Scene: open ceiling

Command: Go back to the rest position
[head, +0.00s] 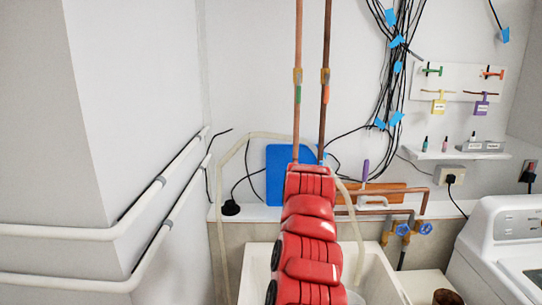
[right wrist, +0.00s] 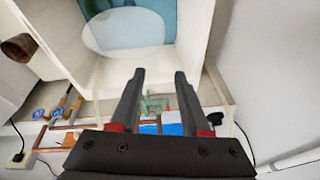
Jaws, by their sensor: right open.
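My right gripper (right wrist: 159,74) shows in the right wrist view, with its two dark fingers apart and nothing between them. Past the fingers are the white sink (right wrist: 195,35) and, lower, the back ledge. In the head view my red arm covers the middle of the picture and hides part of the sink (head: 255,268) and ledge. I cannot make out gripper fingers there. My left gripper is not in view.
Valves with blue handles (head: 403,229) and copper pipes stand right of my arm. A blue board (head: 283,178) leans on the wall behind it. A white machine (head: 500,235) is at right. White rails (head: 150,195) run along the left wall. A brown cup (head: 446,297) stands low right.

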